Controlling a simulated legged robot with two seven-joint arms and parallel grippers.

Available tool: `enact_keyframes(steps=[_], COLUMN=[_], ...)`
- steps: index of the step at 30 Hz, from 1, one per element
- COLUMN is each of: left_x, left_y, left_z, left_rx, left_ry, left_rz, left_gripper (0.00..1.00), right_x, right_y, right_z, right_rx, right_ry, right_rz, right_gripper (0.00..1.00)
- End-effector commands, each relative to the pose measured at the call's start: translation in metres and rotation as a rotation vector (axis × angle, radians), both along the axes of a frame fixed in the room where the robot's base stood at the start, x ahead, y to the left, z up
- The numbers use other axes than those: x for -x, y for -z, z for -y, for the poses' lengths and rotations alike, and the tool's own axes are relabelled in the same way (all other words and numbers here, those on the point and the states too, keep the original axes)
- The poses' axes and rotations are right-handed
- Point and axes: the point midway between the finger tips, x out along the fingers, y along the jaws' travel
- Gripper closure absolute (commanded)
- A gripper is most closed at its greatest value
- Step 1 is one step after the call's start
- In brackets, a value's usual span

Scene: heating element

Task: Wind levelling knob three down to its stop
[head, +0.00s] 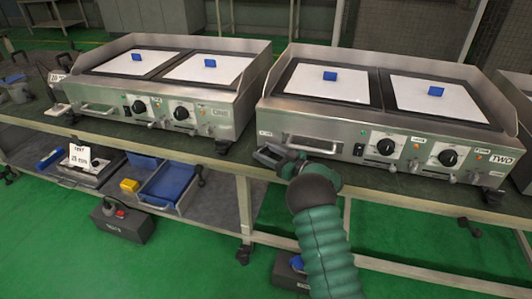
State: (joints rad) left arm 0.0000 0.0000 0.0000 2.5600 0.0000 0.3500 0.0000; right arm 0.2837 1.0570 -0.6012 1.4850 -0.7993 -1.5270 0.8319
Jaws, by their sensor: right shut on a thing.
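The right-hand steel griddle, marked TWO (483,170), stands on the dark bench top. My right gripper (268,155) is at its lower front left corner, just above the bench edge. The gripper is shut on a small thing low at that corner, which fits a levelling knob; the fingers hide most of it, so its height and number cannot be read. Small feet or knobs show under the front of the griddle, one near the right (412,172). My left gripper is not in view.
Two black dials, left (385,147) and right (448,157), sit on griddle TWO's front panel. Another griddle (210,110) stands to the left, with a gap between. A lower shelf holds a blue tray (166,186) and a yellow box (129,185).

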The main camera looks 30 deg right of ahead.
Motion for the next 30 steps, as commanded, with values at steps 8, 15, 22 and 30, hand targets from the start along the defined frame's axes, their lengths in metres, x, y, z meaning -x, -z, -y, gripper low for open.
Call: enact_keyframes(steps=[8, 15, 22, 30], left_x=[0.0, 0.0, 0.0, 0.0], left_y=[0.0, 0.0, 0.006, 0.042], left_z=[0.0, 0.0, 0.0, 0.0], left_rx=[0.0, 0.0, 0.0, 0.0], left_ry=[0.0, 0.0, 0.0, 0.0], left_rz=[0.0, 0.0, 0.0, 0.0], left_gripper=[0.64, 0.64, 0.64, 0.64], right_x=[0.0, 0.0, 0.0, 0.001], right_y=[0.0, -0.001, 0.001, 0.006], right_z=[0.001, 0.001, 0.0, -0.009], right_rx=[0.001, 0.003, 0.002, 0.002], right_ry=[0.004, 0.005, 0.042, 0.338], right_rz=[-0.001, 0.001, 0.002, -0.001], right_gripper=[0.31, 0.31, 0.31, 0.31])
